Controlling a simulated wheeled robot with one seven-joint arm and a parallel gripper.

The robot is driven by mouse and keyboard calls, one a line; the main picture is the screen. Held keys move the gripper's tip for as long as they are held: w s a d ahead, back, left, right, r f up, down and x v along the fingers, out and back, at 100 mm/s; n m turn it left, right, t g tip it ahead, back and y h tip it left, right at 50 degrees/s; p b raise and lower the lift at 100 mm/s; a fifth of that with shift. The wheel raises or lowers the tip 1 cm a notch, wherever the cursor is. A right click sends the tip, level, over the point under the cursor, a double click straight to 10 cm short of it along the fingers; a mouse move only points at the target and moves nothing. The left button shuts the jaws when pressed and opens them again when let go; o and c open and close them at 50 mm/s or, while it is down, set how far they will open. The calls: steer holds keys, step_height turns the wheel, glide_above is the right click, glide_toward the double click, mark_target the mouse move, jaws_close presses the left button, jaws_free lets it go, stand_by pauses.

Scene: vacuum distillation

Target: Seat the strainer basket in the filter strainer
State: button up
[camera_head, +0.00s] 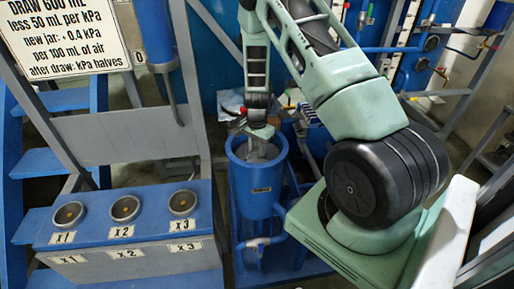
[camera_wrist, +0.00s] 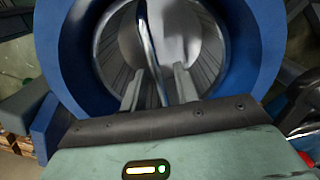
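The filter strainer (camera_head: 254,197) is an open-topped blue cylinder with a small label, standing upright in the head view. Its thick blue rim (camera_wrist: 262,45) fills much of the wrist view. The strainer basket (camera_head: 258,152) is grey metal and sits inside the strainer's mouth; its ribbed inner wall shows in the wrist view (camera_wrist: 205,62). A shiny bar, its handle (camera_wrist: 147,45), rises across the opening. My gripper (camera_head: 258,131) points down over the mouth. Its two fingers (camera_wrist: 158,82) are apart, with the handle between them and gaps on both sides. How deep the basket sits is hard to tell.
A blue bench (camera_head: 130,225) with three round sockets marked X1, X2 and X3 stands at the left. A sign (camera_head: 68,38) hangs at upper left. Blue pipes (camera_head: 262,242) surround the strainer's lower part. Small items (camera_head: 232,103) lie behind it.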

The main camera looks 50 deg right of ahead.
steer(key=shift+r, duration=0.1)
step_height(320, 180, up, 12)
steer(key=b, duration=0.3)
steer(key=s+a+r+n+y, duration=0.1)
steer(key=s+a+r+n, duration=0.2)
steer(key=a, duration=0.5)
steer(key=a+r+n, duration=0.2)
steer(key=a+n, duration=0.2)
steer(key=a, duration=0.4)
steer(key=s+a+r+n+y, duration=0.1)
steer(key=s+a+r+n, duration=0.2)
steer(key=a, duration=0.6)
steer(key=s+a+r+n, duration=0.2)
steer(key=s+a+n, duration=0.4)
steer(key=s, duration=0.3)
steer(key=s+a+r+n+h, duration=0.1)
steer(key=s+a+r+n, duration=0.1)
steer(key=s+a+n, duration=0.3)
steer(key=s+n, duration=0.3)
steer(key=s, duration=0.1)
steer(key=shift+a+r, duration=0.2)
steer(key=shift+a, duration=0.15)
